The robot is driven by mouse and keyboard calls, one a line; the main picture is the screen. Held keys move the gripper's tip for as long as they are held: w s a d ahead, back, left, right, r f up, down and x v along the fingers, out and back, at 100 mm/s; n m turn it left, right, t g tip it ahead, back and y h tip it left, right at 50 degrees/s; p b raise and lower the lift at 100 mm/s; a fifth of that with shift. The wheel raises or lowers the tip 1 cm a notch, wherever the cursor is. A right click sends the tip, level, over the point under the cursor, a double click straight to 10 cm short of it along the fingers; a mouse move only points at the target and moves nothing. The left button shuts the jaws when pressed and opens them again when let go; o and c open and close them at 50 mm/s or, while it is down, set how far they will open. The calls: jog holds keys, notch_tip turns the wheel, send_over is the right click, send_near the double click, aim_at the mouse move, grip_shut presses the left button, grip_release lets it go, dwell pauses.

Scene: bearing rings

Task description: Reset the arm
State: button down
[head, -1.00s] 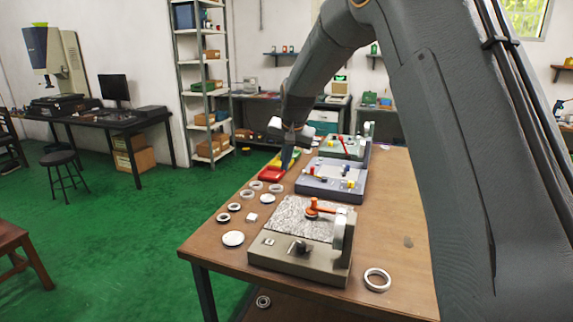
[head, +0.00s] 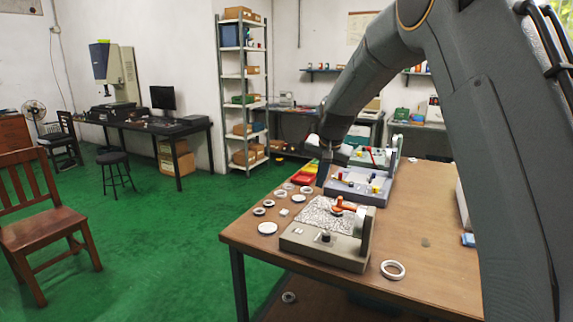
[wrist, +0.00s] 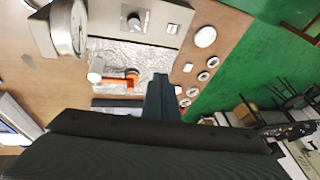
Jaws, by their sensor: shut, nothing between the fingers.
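My gripper (head: 323,172) is above the far left part of the wooden table in the head view, over the area of the blue-grey fixture and the loose rings. In the wrist view my gripper (wrist: 160,80) points at the table, its fingers together and nothing between them. The near fixture (head: 325,247) has a speckled plate (head: 318,213) with an orange part (head: 343,205) on it. The plate also shows in the wrist view (wrist: 138,55). My arm hides part of the table's right side.
Several bearing rings lie along the table's left edge, among them a white disc (head: 267,228). A larger ring (head: 393,270) lies at the front right. Red and yellow bins (head: 306,175) stand farther back.

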jog(key=s+d+f+n+g, duration=0.1)
jog(key=s+d+f, duration=0.2)
jog(key=s, duration=1)
jog(key=s+d+f+n+g, duration=0.1)
jog(key=s+f, duration=0.3)
jog(key=s, duration=1)
jog(key=s+d+f+n+g+h, duration=0.1)
jog(key=s+d+f+n, duration=0.1)
jog(key=s, duration=1.2)
jog(key=d+f, duration=0.1)
jog(key=d, duration=0.1)
jog(key=shift+d+f+g, duration=0.35)
jog(key=shift+f+g, duration=0.05)
jog(key=shift+a, duration=0.1)
